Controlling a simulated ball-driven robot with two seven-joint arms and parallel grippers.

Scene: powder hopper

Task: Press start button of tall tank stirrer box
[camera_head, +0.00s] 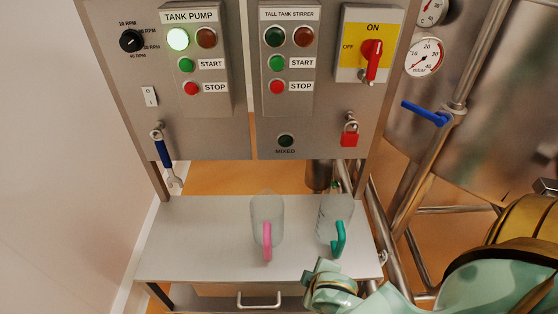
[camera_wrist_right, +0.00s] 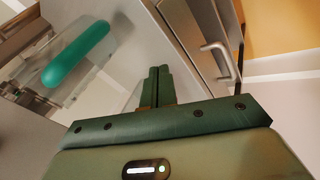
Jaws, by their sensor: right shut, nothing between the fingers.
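The tall tank stirrer box (camera_head: 290,105) is a grey box on the upright steel panel. Its green start button (camera_head: 277,63) sits above a red stop button (camera_head: 277,87). Its green lamp (camera_head: 275,37) and red lamp (camera_head: 304,37) both look dark. My right gripper (camera_head: 325,267) is low at the front of the shelf, well below the box and near the teal-handled jug. In the right wrist view its fingers (camera_wrist_right: 155,87) are together with nothing between them. My left gripper is in neither view.
The tank pump box (camera_head: 211,105) with a lit green lamp is to the left; a yellow switch plate (camera_head: 352,67) is to the right. A pink-handled jug (camera_head: 267,212) and teal-handled jug (camera_head: 334,212) stand on the shelf (camera_head: 200,240). A drawer handle (camera_wrist_right: 215,60) shows below.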

